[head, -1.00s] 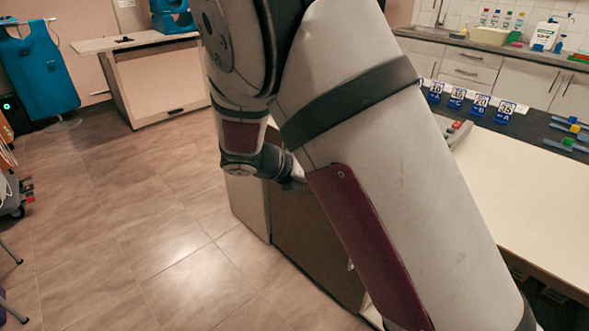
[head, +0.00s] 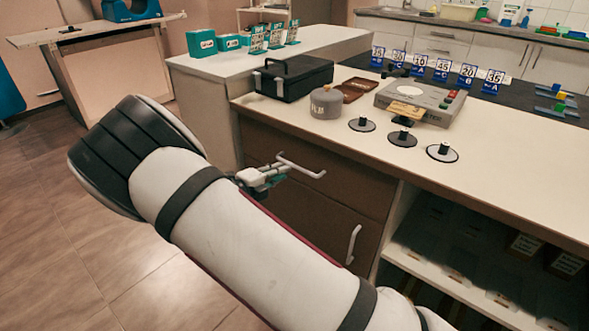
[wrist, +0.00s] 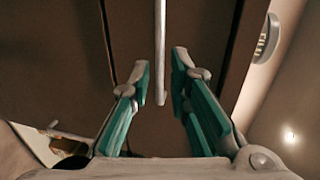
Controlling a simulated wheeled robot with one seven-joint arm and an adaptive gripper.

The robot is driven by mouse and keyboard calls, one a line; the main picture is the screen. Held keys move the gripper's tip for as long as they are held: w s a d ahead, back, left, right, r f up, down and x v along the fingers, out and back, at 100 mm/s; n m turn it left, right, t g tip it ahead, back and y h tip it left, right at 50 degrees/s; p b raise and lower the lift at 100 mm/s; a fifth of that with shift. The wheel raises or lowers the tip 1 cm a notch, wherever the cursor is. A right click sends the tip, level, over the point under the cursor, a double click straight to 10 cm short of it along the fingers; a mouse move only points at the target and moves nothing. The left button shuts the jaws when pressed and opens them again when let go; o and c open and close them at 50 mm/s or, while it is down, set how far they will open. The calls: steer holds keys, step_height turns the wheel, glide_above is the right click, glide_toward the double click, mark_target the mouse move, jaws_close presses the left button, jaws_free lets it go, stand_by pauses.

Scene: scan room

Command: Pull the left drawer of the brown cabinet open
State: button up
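The brown cabinet (head: 330,215) stands under the white counter. Its upper left drawer (head: 262,145) looks closed and has a pale bar handle (head: 303,166). A second, upright handle (head: 353,244) sits lower on the front. My gripper (head: 277,176) is at the left part of the drawer handle, partly hidden by my arm. In the wrist view, my gripper (wrist: 160,72) is open, its teal-backed fingers on either side of a pale bar (wrist: 160,35). There are visible gaps between the bar and both fingers.
On the counter (head: 300,115) are a black case (head: 290,78), a grey pot (head: 326,102), a grey device (head: 421,102) and several black discs. An open shelf (head: 470,275) lies right of the cabinet. The tiled floor (head: 50,225) at left is clear.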

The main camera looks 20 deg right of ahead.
mark_target(295, 166)
steer(key=b+x, duration=0.1)
steer(key=x, duration=0.6)
steer(key=shift+w+d+b, duration=0.15)
steer(key=shift+d+b, duration=0.1)
steer(key=shift+b, duration=0.1)
jaws_close()
